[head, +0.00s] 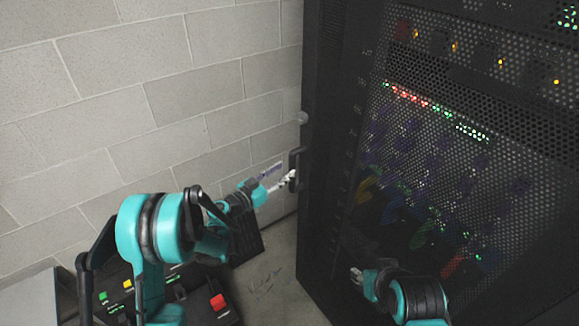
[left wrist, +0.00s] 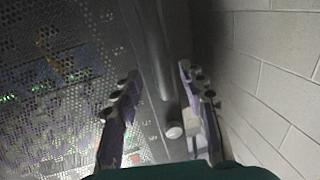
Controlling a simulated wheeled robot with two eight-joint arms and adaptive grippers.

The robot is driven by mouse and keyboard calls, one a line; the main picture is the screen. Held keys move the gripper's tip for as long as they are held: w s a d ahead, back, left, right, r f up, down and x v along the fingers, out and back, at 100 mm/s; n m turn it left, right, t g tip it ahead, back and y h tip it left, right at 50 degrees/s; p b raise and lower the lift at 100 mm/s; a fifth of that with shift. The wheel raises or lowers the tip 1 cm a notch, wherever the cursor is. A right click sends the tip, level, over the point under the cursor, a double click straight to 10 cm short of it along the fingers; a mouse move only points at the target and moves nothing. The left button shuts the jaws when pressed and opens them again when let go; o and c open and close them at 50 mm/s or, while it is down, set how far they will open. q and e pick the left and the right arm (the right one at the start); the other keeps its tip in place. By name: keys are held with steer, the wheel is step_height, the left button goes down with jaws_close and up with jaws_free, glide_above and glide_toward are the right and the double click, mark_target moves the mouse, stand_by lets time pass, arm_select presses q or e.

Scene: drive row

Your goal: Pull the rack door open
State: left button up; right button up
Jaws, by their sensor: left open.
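The rack door (head: 430,160) is a dark perforated mesh panel with coloured lights behind it; it looks closed against the rack. Its black bar handle (head: 296,165) stands out at the door's left edge. In the left wrist view the handle (left wrist: 166,75) runs lengthwise between my fingers. My left gripper (head: 287,181) is at the handle's lower part, with its fingers (left wrist: 158,76) apart on either side of the bar. Contact cannot be made out. My right gripper (head: 357,274) is low in front of the door, small and partly dark, away from the handle.
A pale block wall (head: 150,90) stands left of the rack. A black panel with coloured buttons (head: 190,295) lies low at the left, below my left arm. Bare floor (head: 270,280) shows between it and the rack.

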mark_target(290, 166)
arm_select(q)
steer(key=x, duration=0.5)
steer(key=shift+b, duration=0.4)
steer(key=shift+c, duration=0.3)
jaws_close()
